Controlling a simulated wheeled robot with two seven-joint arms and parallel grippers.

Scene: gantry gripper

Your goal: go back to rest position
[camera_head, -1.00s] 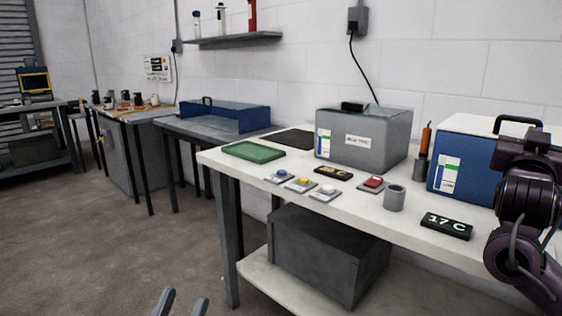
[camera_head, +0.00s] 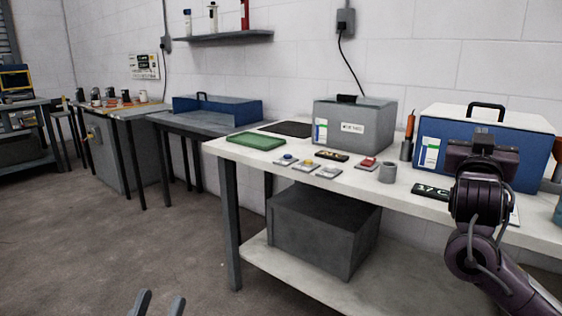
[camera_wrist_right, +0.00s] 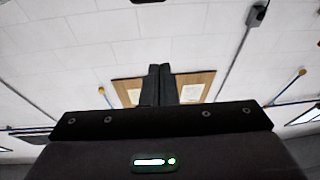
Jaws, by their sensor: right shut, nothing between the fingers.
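My right gripper (camera_wrist_right: 160,82) shows in the right wrist view with its two dark fingers side by side, shut and empty, against the white wall and ceiling area. In the head view my right arm rises from the lower right, in front of the white workbench (camera_head: 310,262) and the blue case (camera_head: 520,135); its fingers cannot be made out there. My left gripper (camera_head: 159,306) shows at the bottom edge of the head view. Its two grey fingertips stand apart with bare floor between them, and it touches nothing.
A blue-walled table (camera_head: 205,124) stands further left. The floor (camera_head: 75,240) at left is clear.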

